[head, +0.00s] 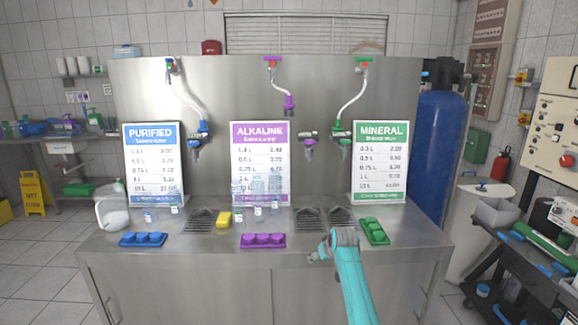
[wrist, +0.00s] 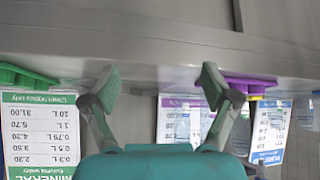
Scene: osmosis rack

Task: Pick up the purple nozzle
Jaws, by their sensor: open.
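The nozzle does not show in the wrist view. My gripper (wrist: 160,82) is open and empty, with its two fingers spread apart. In the head view my arm reaches over the front of the counter, low and to the right of the nozzle and well apart from it. The fingers are hard to make out there.
The steel counter (head: 190,262) holds a purple tray (head: 263,240), a blue tray (head: 143,240), a green tray (head: 375,231), a yellow sponge (head: 224,218) and a white jug (head: 112,214). Signs stand behind them. Blue and green nozzles hang on either side. A blue tank (head: 440,150) stands at right.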

